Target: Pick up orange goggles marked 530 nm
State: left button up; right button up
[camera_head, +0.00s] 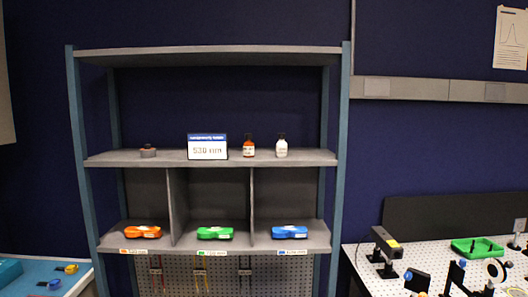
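Orange goggles (143,232) lie in the left compartment of the lower shelf. A small label (133,252) on the shelf edge below them is too small to read surely. Green goggles (215,233) lie in the middle compartment and blue goggles (289,232) in the right one. A sign (207,147) on the middle shelf reads 530 nm. Neither of my grippers shows in the head view.
The grey shelf unit (212,241) has upright dividers between its compartments. Two small bottles, one brown (249,147) and one white (281,147), and a small dark object (148,151) stand on the middle shelf. A perforated table (370,280) with optical parts and a green tray (478,247) is at right; a blue-topped table (60,283) is at left.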

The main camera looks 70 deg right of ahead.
aim_at(138, 232)
jog(key=z, duration=2.05)
jog(key=i+j+z, duration=0.35)
jog(key=i+j, duration=0.2)
jog(key=i, duration=0.15)
